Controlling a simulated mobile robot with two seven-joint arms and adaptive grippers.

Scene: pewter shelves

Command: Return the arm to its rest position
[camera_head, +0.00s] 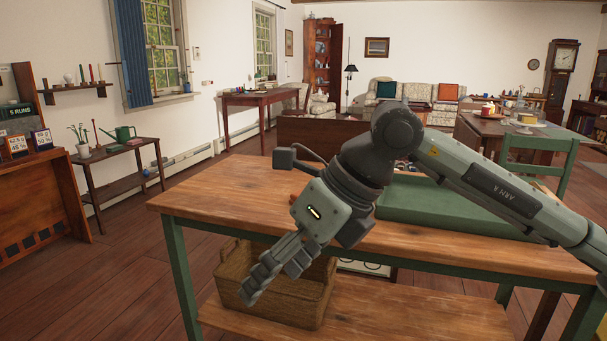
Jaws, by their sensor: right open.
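My right arm (485,185) comes in from the right edge and bends down at its wrist. My right gripper (274,272) points down and to the left in front of the table's near edge, above the lower shelf. It is open, and I see nothing held between its fingers. The arm and wrist hide part of the table top behind them. My left arm and left gripper are out of the picture.
A wooden table (225,195) with green legs stands close in front. A green tray (430,212) lies on its right part. A wicker basket (300,312) sits on the lower shelf behind the gripper. Open floor (130,265) lies to the left.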

